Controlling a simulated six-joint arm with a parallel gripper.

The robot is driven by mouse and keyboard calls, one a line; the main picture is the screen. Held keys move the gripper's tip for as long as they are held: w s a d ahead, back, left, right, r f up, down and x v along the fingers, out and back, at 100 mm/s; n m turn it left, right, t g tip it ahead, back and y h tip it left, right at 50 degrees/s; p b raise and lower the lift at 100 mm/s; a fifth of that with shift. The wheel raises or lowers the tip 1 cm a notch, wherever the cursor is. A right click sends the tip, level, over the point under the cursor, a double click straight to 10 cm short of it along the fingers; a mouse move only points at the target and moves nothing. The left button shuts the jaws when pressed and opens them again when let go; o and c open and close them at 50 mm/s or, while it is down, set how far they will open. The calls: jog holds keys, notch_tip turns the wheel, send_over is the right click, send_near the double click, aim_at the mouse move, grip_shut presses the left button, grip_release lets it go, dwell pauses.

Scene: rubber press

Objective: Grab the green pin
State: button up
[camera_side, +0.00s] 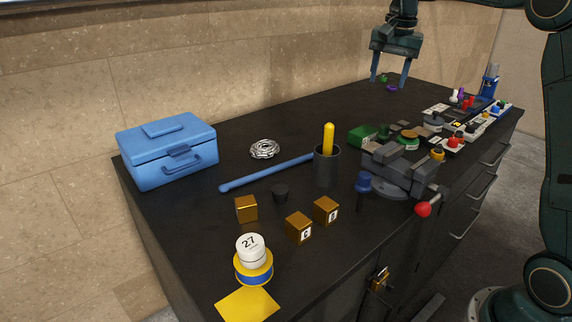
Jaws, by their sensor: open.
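A small green piece (383,78), which looks like the green pin, is at the far side of the dark workbench (330,105). A small purple piece (391,88) sits just in front of it. My gripper (389,82) is above the far end of the bench, pointing down with its two blue fingers apart. In this view the green and purple pieces show between the fingertips. The gripper's height and its distance from them cannot be told from this one view. Nothing is seen held.
A grey vise (398,172), a dark cup with a yellow-handled tool (328,140) and a green box (363,136) stand nearer. Several coloured pins and switches (468,120) crowd the right. A blue toolbox (166,150) is at left. The far middle bench is clear.

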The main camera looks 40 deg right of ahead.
aim_at(383, 135)
jog(key=w+d+f+m+g, duration=0.1)
jog(key=w+d+f+m, duration=0.4)
jog(key=d+f, duration=0.3)
jog(key=d, duration=0.3)
jog(key=shift+d+f+y, duration=0.2)
jog(key=shift+f+y, duration=0.05)
jog(key=shift+y, duration=0.15)
jog(key=shift+f, duration=0.1)
jog(key=shift+f, duration=4.2)
jog(key=shift+f, duration=0.1)
jog(key=shift+f, duration=2.5)
jog(key=shift+c, duration=0.2)
